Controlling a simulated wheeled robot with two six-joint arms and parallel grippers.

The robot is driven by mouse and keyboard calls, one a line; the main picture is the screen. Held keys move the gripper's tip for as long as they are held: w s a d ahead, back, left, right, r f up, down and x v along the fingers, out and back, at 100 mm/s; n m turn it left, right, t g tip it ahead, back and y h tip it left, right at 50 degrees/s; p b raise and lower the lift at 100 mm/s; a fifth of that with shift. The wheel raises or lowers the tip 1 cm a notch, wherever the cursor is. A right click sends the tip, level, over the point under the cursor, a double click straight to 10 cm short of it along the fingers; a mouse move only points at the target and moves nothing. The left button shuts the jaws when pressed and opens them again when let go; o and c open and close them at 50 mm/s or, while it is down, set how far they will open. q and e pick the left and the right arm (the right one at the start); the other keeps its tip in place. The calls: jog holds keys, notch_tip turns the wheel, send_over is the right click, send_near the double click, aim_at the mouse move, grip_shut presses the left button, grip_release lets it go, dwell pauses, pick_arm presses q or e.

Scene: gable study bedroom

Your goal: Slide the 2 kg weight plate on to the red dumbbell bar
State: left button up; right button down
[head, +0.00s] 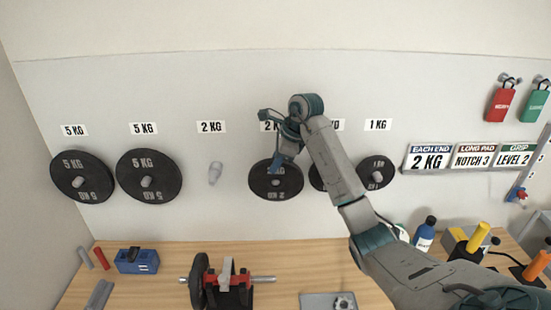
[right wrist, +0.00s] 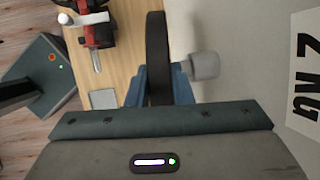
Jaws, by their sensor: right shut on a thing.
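The 2 kg plate (head: 262,187) is a black disc in front of the wall, below a 2 KG sign. My right gripper (head: 282,160) is shut on its upper rim. In the right wrist view the plate (right wrist: 156,40) stands edge-on between the blue fingers (right wrist: 160,88). A small light spot shows at its centre; I cannot tell whether it is still on its peg. The red dumbbell bar (head: 262,279) lies level on a black stand on the bench, with a black plate (head: 198,283) on its left end and its right end bare. My left gripper is out of view.
An empty peg (head: 215,172) is left of the held plate; 5 kg plates (head: 149,177) hang further left. A partly hidden plate and a 1 kg plate (head: 385,174) hang right. A blue box (head: 138,261) and grey tray (head: 315,301) are on the bench (head: 170,290).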

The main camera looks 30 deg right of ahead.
jog(key=shift+s+a, duration=0.45)
jog(key=shift+s, duration=0.25)
jog(key=shift+s+a, duration=0.45)
jog(key=shift+s, duration=0.25)
jog(key=s+r+p, duration=0.1)
jog(key=a+r+p, duration=0.1)
jog(key=r, duration=0.1)
jog(key=shift+s, duration=0.4)
